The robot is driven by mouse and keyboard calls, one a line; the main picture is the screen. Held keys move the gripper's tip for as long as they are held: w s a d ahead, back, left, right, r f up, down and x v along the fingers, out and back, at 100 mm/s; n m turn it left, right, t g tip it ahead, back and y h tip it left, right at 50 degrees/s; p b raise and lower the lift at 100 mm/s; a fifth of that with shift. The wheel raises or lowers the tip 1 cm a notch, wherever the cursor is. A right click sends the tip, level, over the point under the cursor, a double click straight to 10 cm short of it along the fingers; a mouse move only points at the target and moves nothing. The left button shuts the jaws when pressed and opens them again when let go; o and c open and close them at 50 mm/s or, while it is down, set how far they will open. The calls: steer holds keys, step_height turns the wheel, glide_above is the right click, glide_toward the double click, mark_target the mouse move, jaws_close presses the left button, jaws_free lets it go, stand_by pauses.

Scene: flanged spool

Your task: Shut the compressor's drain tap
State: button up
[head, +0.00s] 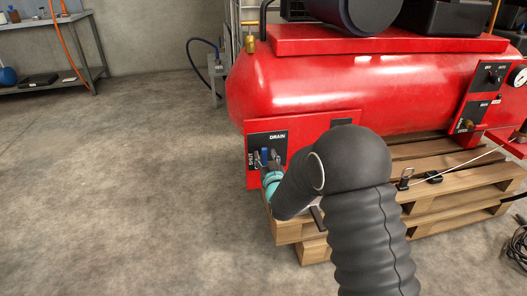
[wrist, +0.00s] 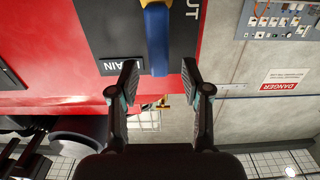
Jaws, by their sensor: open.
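The red compressor (head: 330,85) has a black drain plate (head: 279,150) on its front lower left, lettered DRAIN, with SHUT at its left edge. The tap's blue handle (head: 264,154) stands roughly upright on this plate. In the wrist view, which is upside down, the blue handle (wrist: 156,35) comes down from the top edge, and its end lies between my fingertips. My gripper (wrist: 159,72) is open, one finger on each side of the handle, with gaps visible. In the head view my gripper (head: 266,162) is at the plate, partly hidden by my wrist. The handle's pivot is not clear.
The compressor rests on wooden pallets (head: 450,187). A control panel with a gauge (head: 518,76) is at its right end. A workbench (head: 45,45) stands back left. The concrete floor (head: 130,190) at left is clear. The wrist view shows a danger sign (wrist: 285,80).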

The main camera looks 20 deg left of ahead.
mark_target(264, 153)
steer(key=shift+x, duration=1.55)
jaws_close()
